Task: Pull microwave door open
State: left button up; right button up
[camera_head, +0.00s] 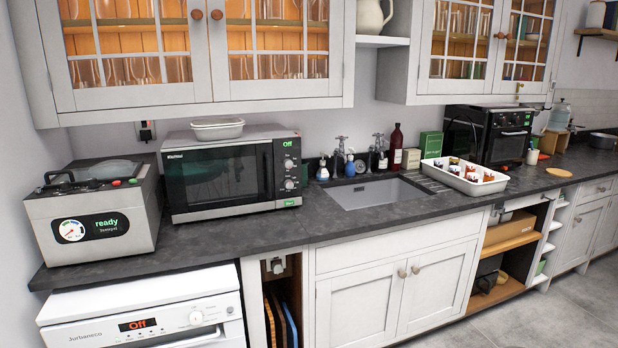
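The microwave (228,172) stands on the dark worktop left of the sink. Its front has a dark glass door (218,180), which is shut. A vertical dark handle (268,172) runs along the door's right edge. To the right of it is a control panel (288,172) with a green "Off" display and round knobs. A white dish (217,128) with a lid sits on top of the microwave. Neither of my grippers is in view.
A steel appliance (95,215) reading "ready" stands to the left. Glazed cabinets (190,50) hang above. Worktop in front of the microwave is clear.

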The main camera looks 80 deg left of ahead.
aim_at(207, 180)
jog(key=z, duration=0.4)
jog(key=i, duration=0.35)
jog(key=u, duration=1.8)
jog(key=i, duration=0.2)
jog(key=u, duration=1.95)
jog(key=k, duration=0.55)
jog(key=u, duration=0.4)
jog(key=i, duration=1.6)
jog(key=z, duration=0.3)
